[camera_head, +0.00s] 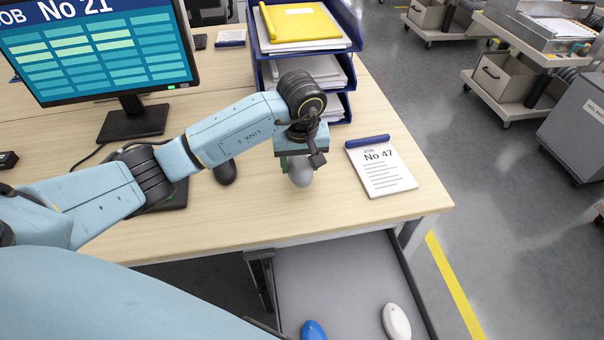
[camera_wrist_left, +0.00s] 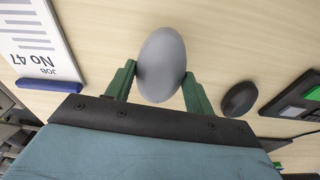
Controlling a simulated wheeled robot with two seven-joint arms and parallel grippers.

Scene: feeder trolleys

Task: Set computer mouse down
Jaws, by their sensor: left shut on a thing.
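My right gripper is not in view.
A job pad "No 47" (camera_head: 381,168) lies right of the gripper. A dark mouse (camera_head: 226,174) is to its left. Blue stacked trays (camera_head: 352,50) and a monitor (camera_head: 100,62) stand behind. An open drawer (camera_head: 340,285) below holds a blue mouse (camera_head: 313,331) and a white mouse (camera_head: 396,322).

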